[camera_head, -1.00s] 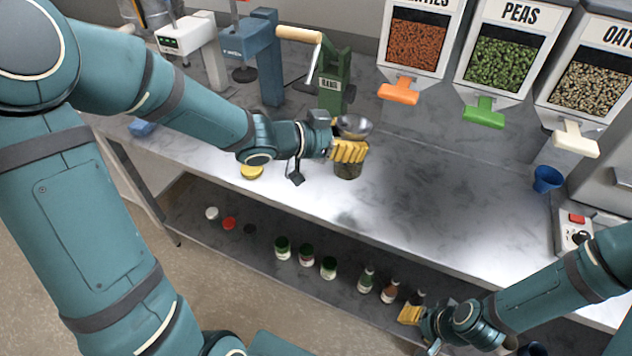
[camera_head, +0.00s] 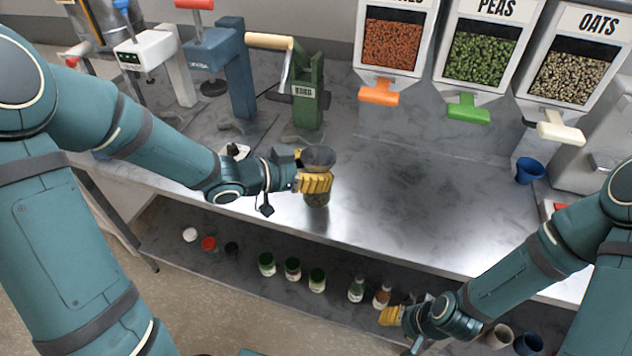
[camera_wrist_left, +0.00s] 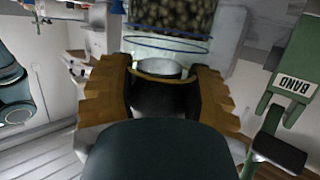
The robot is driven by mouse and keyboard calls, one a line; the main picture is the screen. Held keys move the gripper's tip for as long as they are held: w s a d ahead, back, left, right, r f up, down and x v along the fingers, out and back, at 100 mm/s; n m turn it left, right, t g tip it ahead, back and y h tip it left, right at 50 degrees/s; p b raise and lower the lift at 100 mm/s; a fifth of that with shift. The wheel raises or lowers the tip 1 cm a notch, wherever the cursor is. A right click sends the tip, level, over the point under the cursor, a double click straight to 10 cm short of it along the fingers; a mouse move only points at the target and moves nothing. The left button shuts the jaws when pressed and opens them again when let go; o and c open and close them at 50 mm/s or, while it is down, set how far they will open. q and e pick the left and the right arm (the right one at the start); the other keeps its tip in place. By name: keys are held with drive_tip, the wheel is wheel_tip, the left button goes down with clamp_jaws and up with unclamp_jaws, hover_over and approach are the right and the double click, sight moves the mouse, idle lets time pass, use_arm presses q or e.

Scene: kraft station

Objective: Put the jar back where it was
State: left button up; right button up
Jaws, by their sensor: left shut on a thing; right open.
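The jar (camera_head: 317,199) is clear, with dark greenish contents, and upright over the counter (camera_head: 410,210) near its front edge. My left gripper (camera_head: 315,184) is shut on its upper part; the yellow fingers hide the neck. A dark grey funnel-like bowl (camera_head: 319,158) sits just above the fingers, over the jar's mouth. In the left wrist view, which is upside down, the jar (camera_wrist_left: 175,18) is at the top, between and beyond the fingers (camera_wrist_left: 165,85). Whether its base touches the counter I cannot tell. My right gripper (camera_head: 392,315) is open near the lower-shelf bottles.
The green crank machine (camera_head: 308,95) stands behind my left gripper, with blue and white machines to its left. Dispensers (camera_head: 465,60) hang at the back right. A blue cup (camera_head: 529,170) stands at right. Lids, jars and bottles (camera_head: 356,289) line the lower shelf. The counter's middle is clear.

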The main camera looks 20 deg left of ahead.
use_arm(q)
drive_tip(key=shift+f+b, duration=0.4)
drive_tip(key=shift+f, duration=1)
drive_tip(key=shift+f, duration=0.1)
drive_tip(key=shift+f, duration=0.15)
drive_tip(key=o, duration=1.3)
drive_tip(key=shift+r, duration=0.3)
drive_tip(key=p+v, duration=0.3)
drive_tip(key=v, duration=0.9)
drive_tip(key=shift+a+f, duration=0.1)
